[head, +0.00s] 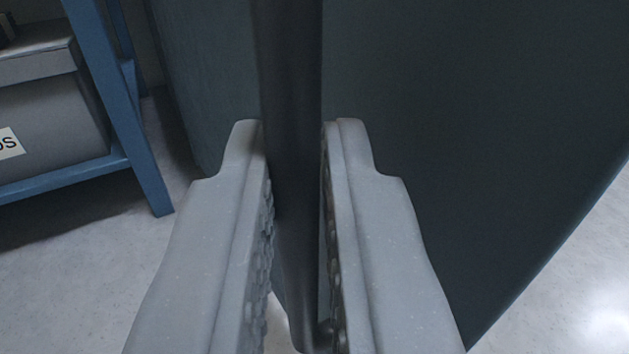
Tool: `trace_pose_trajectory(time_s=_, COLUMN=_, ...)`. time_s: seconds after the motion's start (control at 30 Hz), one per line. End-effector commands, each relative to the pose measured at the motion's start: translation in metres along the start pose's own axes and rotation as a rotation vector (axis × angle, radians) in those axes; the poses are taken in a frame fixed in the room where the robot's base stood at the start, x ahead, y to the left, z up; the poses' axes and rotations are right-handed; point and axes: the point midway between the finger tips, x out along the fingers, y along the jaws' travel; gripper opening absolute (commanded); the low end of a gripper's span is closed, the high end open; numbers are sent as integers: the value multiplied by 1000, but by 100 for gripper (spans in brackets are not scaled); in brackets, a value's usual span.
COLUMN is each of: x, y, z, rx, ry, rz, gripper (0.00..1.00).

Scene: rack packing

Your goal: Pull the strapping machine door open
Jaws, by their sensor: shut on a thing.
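A dark grey-green door panel (490,140), which looks like the strapping machine door, fills the middle and right of the head view. A dark upright bar (291,70), which looks like its handle, runs down the middle in front of the panel. My gripper (295,150) has one pale grey finger on each side of the bar and is shut on it. The bar's lower end shows between the fingers near the bottom edge. The top of the bar and the hinge side of the door are out of view.
A blue rack (140,150) stands at the left, with a grey bin (50,125) bearing a partly cut-off label on its shelf. Pale floor (70,270) shows clear at the lower left and at the right beyond the slanting panel edge.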

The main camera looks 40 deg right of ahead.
Motion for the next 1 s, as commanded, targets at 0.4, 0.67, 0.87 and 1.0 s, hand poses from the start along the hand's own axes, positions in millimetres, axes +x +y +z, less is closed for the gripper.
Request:
trace_pose_trajectory(time_s=0.4, x=-3, y=-2, z=0, rx=1, ry=0, rz=-7, gripper=33)
trace_pose_trajectory(time_s=0.67, x=-8, y=-2, z=0, rx=1, ry=-1, rz=-9, gripper=33)
trace_pose_trajectory(time_s=0.87, x=-36, y=-3, z=1, rx=1, ry=-4, rz=-13, gripper=33)
trace_pose_trajectory(time_s=1.0, x=-66, y=-2, z=1, rx=1, ry=-1, rz=-12, gripper=33)
